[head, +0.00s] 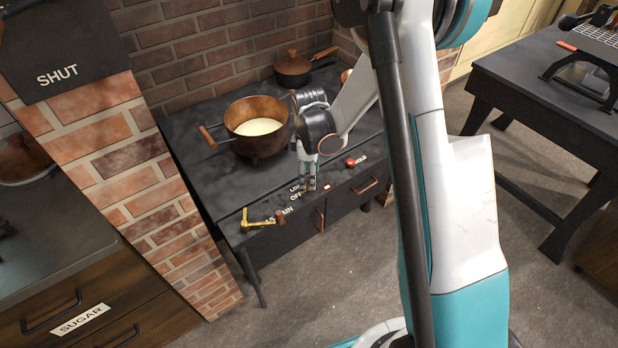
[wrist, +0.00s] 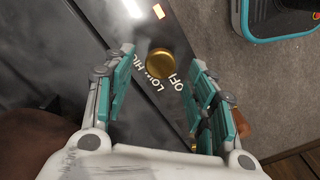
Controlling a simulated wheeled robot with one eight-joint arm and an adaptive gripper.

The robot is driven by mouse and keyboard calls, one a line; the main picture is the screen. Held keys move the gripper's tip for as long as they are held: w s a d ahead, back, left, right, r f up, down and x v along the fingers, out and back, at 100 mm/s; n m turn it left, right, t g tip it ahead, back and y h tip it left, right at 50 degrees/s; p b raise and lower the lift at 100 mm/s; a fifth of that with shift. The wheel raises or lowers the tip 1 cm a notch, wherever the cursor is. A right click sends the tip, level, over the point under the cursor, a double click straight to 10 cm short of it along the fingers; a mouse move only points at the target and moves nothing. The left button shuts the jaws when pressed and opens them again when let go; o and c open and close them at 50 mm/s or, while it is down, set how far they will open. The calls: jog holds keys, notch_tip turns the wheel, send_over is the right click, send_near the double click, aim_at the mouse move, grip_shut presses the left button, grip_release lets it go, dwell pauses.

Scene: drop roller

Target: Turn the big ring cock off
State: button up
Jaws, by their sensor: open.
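A round brass knob (wrist: 160,65), which I take to be the big ring cock, sits on the dark stove front beside the LOW, HIGH and OFF lettering. In the wrist view my gripper (wrist: 163,82) is open, with one teal-padded finger on each side of the knob and gaps between. In the head view my gripper (head: 308,186) points down over the stove's front edge by the LOW and OFF labels and hides the knob. I cannot tell which label the knob is set to.
A brass lever (head: 263,221) lies left along the stove front. A copper pot (head: 257,118) of pale liquid stands behind on the stove top (head: 215,185).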

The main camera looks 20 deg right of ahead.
notch_tip(320, 180, up, 9)
jog(key=shift+r, duration=0.15)
jog(key=shift+r, duration=0.1)
dwell(0.5)
jog(key=s+r+m+t, duration=0.3)
jog(key=s+r+m, duration=0.3)
jog(key=s, duration=0.5)
jog(key=s+r+m+t, duration=0.4)
jog(key=s+r+m, duration=0.2)
jog(key=s+r, duration=0.4)
jog(key=shift+s+r+m, duration=0.35)
jog(key=shift+s+m, duration=0.05)
jog(key=shift+s, duration=0.7)
